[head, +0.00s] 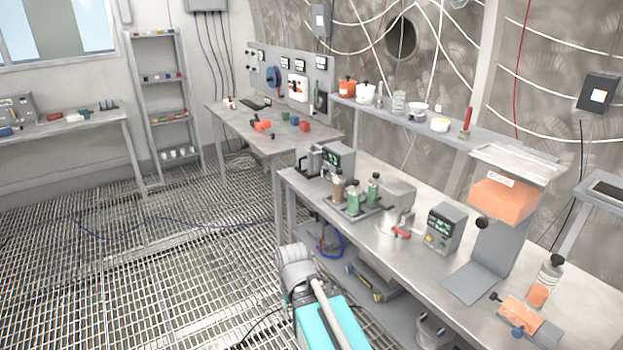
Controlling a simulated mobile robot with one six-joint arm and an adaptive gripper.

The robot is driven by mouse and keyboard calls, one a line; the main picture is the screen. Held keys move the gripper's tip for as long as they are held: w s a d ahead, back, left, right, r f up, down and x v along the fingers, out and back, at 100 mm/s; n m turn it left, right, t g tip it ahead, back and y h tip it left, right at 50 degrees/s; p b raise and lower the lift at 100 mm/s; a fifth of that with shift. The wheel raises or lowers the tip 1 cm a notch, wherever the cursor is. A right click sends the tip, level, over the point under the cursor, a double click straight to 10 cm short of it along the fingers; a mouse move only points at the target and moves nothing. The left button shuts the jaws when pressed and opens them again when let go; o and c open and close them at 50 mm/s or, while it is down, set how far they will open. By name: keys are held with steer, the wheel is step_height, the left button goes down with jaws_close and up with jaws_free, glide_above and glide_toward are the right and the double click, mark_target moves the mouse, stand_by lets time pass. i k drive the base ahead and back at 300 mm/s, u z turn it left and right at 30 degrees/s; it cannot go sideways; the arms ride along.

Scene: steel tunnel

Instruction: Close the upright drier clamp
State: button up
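I cannot tell for certain which piece is the upright drier clamp, or whether it is open. At the near right end of the steel bench stands an upright clear bottle (546,283) with orange contents and a dark cap. Beside it, an orange block (521,312) sits on a grey base with a blue knob (517,331). Farther left, a red lever (401,232) sticks out low beside a grey metal unit (396,206). My arm shows at bottom centre, left of the bench; my gripper is not in view.
A clear hopper of orange material (505,196) stands above a grey plate (474,281). Left of it are a grey meter (443,230) and a tray of bottles (352,208). A shelf (455,133) runs behind. The grating floor (150,270) to the left is mostly clear.

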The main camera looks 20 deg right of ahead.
mark_target(396, 228)
steer(key=k, duration=1.35)
steer(key=u, duration=0.35)
steer(key=i, duration=1.7)
steer(key=z, duration=0.65)
